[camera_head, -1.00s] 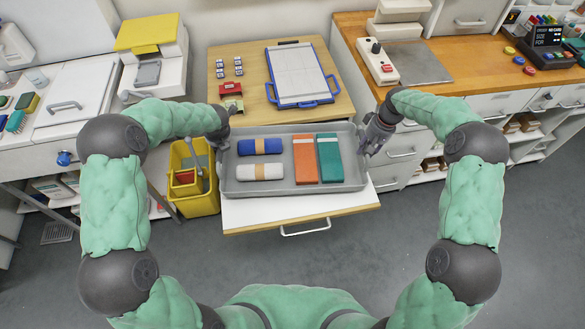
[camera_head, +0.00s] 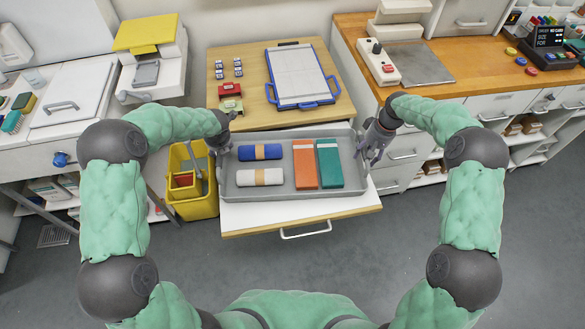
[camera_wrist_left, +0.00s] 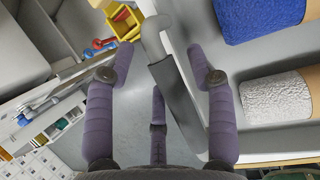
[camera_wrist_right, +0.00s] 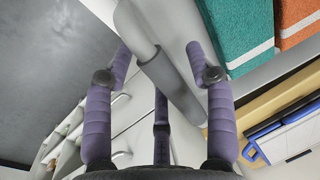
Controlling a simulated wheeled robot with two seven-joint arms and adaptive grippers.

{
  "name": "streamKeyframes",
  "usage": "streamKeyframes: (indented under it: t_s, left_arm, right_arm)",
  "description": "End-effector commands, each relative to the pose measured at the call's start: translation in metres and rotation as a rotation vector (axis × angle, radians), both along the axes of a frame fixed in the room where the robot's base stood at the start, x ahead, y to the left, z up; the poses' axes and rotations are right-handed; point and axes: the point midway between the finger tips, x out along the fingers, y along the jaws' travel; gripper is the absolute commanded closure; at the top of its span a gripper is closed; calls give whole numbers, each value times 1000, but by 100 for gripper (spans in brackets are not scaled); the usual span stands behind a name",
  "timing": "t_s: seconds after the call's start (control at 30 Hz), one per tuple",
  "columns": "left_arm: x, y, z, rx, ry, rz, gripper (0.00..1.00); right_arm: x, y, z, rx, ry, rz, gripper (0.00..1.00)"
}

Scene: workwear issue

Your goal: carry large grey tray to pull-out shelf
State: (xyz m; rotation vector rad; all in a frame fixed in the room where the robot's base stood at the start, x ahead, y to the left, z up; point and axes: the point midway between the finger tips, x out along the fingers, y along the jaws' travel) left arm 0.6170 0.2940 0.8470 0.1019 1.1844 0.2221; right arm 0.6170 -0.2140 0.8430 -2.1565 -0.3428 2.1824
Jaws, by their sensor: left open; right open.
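The large grey tray (camera_head: 278,192) rests on the white pull-out shelf (camera_head: 262,217), covering most of it. It holds a blue roll (camera_head: 245,153), a white roll (camera_head: 245,178), an orange folded cloth (camera_head: 304,170) and a teal folded cloth (camera_head: 328,168). My left gripper (camera_head: 224,146) is open at the tray's left end; in the left wrist view its fingers (camera_wrist_left: 202,50) stand either side of the grey end handle (camera_wrist_left: 172,80). My right gripper (camera_head: 366,152) is open at the right end; in the right wrist view its fingers (camera_wrist_right: 158,50) straddle the other handle (camera_wrist_right: 168,75). Contact is unclear.
A yellow bucket (camera_head: 190,205) stands close left of the tray. Grey floor (camera_head: 300,265) is clear in front of the shelf.

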Motion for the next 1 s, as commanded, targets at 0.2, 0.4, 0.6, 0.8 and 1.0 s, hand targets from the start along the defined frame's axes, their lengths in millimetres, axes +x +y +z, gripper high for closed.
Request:
streamKeyframes:
  t_s: [0.2, 0.4, 0.6, 0.8, 1.0]
  left_arm:
    - [-5, -4, 17, 2, -2, -2, 45]
    - [-19, -13, 53, 0, -5, 0, 45]
    - [-32, -21, 86, 0, -5, 0, 45]
    - [-40, -26, 105, 0, -3, -1, 45]
    - [-43, -27, 109, 0, 1, 1, 45]
  right_arm:
    - [0, 0, 0, 0, 0, 0, 44]
    - [0, 0, 0, 0, 0, 1, 44]
    - [0, 0, 0, 0, 0, 1, 44]
    - [0, 0, 0, 0, 0, 1, 44]
    - [1, -1, 8, 0, -2, 0, 44]
